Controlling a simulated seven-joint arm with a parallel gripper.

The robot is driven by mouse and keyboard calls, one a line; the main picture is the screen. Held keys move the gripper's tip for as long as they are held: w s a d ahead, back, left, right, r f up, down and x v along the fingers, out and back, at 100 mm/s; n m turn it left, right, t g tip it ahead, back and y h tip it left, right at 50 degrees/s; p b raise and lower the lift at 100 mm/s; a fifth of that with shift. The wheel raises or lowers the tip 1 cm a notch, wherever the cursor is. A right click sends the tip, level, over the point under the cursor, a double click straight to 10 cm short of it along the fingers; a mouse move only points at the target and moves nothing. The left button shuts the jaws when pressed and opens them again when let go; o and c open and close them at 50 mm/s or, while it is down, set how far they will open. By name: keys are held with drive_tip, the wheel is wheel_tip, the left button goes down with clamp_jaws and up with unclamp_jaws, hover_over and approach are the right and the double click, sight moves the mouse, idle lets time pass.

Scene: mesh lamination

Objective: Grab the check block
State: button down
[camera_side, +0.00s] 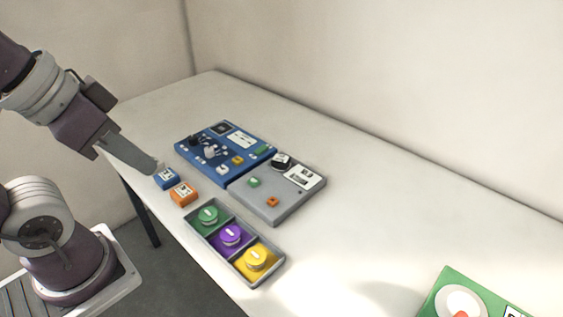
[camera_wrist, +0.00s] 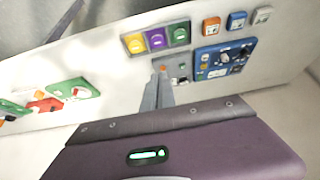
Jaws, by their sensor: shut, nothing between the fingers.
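Three small labelled blocks stand in a row on the table: an orange block (camera_side: 183,194), a blue block (camera_side: 166,178) and a grey-white block, clear in the wrist view (camera_wrist: 262,14). In the side view the grey-white one is mostly hidden by my fingertips. The labels are too small to read, so I cannot tell which is the check block. My gripper (camera_side: 155,167) is shut and empty. In the side view its tips overlap the far end of the row. In the wrist view the fingers (camera_wrist: 164,75) point toward the grey board, apart from the blocks.
A blue board (camera_side: 190,149) with small parts adjoins a grey board (camera_side: 285,207). A grey tray (camera_side: 233,274) holds green, purple and yellow round pieces in three compartments. A green board (camera_side: 441,293) lies at the lower right. The table beyond the boards is clear.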

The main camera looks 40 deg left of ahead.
drive_tip(key=c, duration=2.1)
unclamp_jaws()
drive_tip(key=o, duration=1.3)
drive_tip(key=shift+c, duration=0.2)
